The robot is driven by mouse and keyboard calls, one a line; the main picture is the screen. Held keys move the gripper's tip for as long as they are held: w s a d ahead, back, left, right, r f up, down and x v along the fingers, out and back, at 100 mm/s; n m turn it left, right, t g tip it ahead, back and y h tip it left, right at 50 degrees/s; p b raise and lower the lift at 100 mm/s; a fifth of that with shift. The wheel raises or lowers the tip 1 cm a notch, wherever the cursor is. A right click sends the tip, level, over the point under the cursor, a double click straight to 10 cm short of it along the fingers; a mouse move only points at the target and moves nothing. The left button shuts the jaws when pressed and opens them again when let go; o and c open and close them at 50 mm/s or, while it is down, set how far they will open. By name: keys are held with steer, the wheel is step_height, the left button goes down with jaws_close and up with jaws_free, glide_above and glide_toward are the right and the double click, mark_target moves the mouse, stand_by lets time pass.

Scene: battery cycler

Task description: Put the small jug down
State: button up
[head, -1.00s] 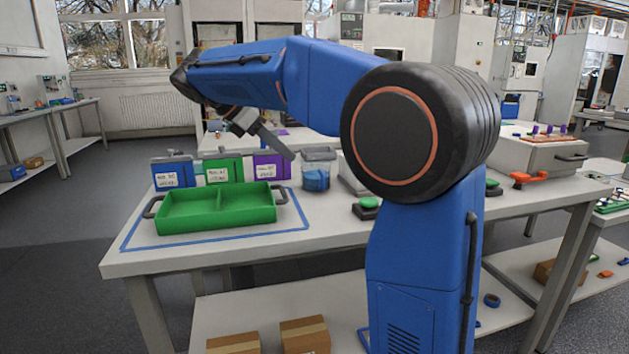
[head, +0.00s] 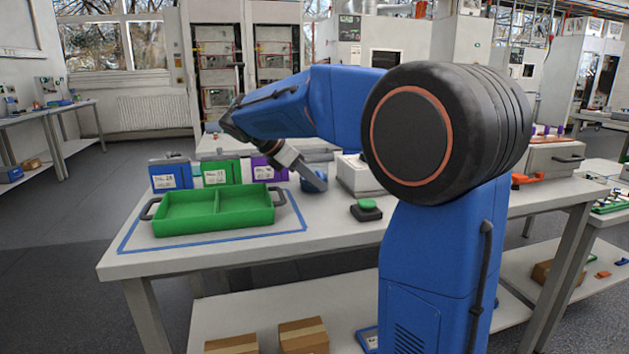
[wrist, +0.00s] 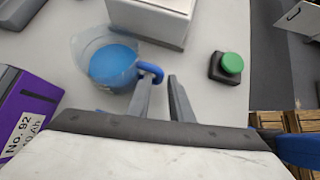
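The small jug (wrist: 110,62) is clear with blue contents and a blue handle (wrist: 152,70). It stands upright on the white table, as the wrist view shows. In the head view it is mostly hidden behind my gripper (head: 318,184), with only a little blue showing. In the wrist view the fingers of my gripper (wrist: 162,82) are apart with a gap between them. The left fingertip is right at the handle; I cannot tell whether it touches. The fingers are not closed on the handle.
A green two-part tray (head: 215,212) sits inside a blue taped outline on the table. Behind it stand blue, green and purple labelled boxes (head: 222,172). A green button (wrist: 230,63) on a black base and a white box (wrist: 150,18) are near the jug.

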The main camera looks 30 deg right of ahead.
steer(key=shift+x, duration=1.5)
jaws_close()
steer(key=shift+r, duration=0.2)
